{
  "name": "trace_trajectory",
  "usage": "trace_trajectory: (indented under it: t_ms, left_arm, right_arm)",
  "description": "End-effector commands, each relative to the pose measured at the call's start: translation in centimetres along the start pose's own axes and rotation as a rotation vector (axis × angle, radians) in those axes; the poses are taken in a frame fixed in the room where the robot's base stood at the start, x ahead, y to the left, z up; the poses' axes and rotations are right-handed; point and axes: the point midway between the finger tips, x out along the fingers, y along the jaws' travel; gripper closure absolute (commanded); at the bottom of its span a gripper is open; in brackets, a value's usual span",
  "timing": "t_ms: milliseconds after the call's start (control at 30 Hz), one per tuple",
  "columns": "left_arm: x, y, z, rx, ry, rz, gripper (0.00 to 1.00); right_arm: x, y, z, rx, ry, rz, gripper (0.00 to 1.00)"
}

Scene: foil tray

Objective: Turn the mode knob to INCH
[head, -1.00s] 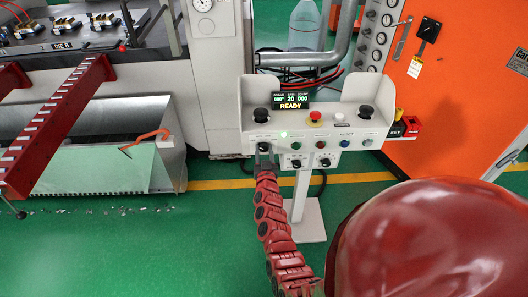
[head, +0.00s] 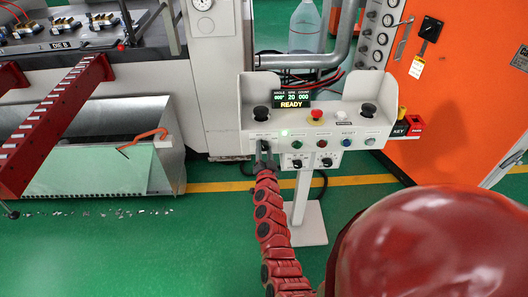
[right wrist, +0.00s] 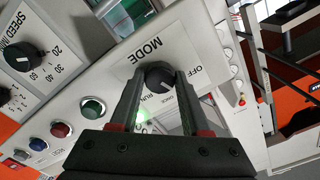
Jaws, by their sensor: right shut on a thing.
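The dark mode knob (right wrist: 158,74) sits on the pale control panel (right wrist: 118,58) under the MODE print in the right wrist view. My right gripper (right wrist: 157,82) is shut on it, one finger on each side. OFF is printed to the knob's right, and small print including RUN is below it between the fingers. A pale mark shows on the knob's lower side, but I cannot tell exactly which word it points to. In the head view my right gripper (head: 264,150) reaches the panel's left front face and hides the knob. My left gripper is not in view.
The control stand's display (head: 291,98) reads READY. A red emergency button (head: 317,114) and two black palm buttons are on top. Green, red and blue buttons (head: 346,143) and two lower dials are close right of my gripper. An orange cabinet (head: 455,90) stands at right.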

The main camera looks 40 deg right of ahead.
Motion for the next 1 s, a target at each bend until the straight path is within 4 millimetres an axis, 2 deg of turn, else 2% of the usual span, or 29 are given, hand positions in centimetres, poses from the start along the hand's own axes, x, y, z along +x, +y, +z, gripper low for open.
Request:
trace_trajectory:
  t_ms: [500, 533, 667, 700, 1000]
  left_arm:
    - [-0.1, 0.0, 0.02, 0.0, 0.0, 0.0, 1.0]
    - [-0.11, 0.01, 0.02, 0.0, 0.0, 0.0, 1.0]
    - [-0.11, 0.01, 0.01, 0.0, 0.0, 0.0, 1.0]
    - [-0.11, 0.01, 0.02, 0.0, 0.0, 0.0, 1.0]
    - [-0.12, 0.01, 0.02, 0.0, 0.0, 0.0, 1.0]
  right_arm:
    - [0.06, -0.07, -0.16, 0.025, 0.002, -0.001, 1.0]
    - [0.06, -0.07, -0.16, 0.025, 0.002, -0.001, 0.52]
    - [0.05, -0.06, -0.12, 0.024, 0.002, -0.001, 0.28]
    - [0.04, -0.05, -0.09, 0.024, 0.001, -0.001, 0.23]
    - [-0.09, -0.02, 0.0, 0.024, 0.0, 0.0, 0.23]
